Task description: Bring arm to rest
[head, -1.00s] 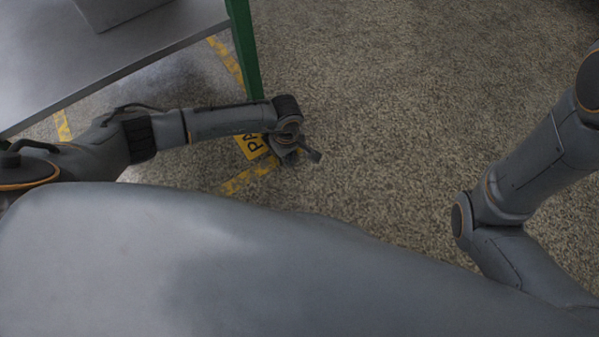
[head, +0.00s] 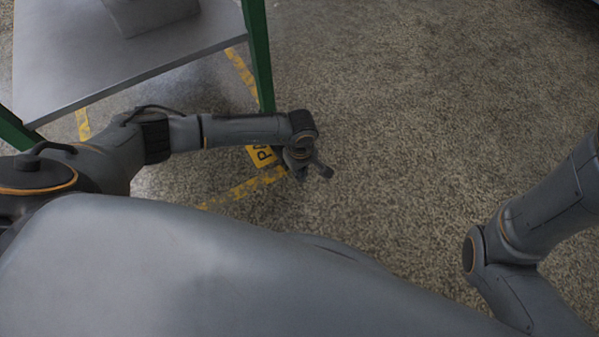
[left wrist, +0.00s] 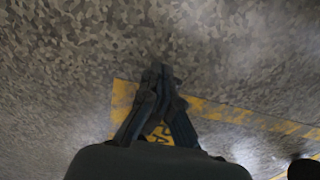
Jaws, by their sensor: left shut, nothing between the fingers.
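My left arm (head: 235,131) reaches in from the left, bent, over the speckled floor. Its gripper (head: 317,174) hangs at the end of the arm, beyond the table's green leg. In the left wrist view the two dark fingers (left wrist: 160,72) come together at the tips, shut and empty, above the floor and a yellow marking. My right arm (head: 540,215) shows at the right edge, bent. Its gripper is outside the picture.
A grey table (head: 150,65) with green legs (head: 258,55) stands at the upper left, with a grey box-like object (head: 150,14) on it. Yellow floor tape (head: 245,188) and a yellow lettered sign (head: 261,156) lie near the left gripper. The floor to the right is clear.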

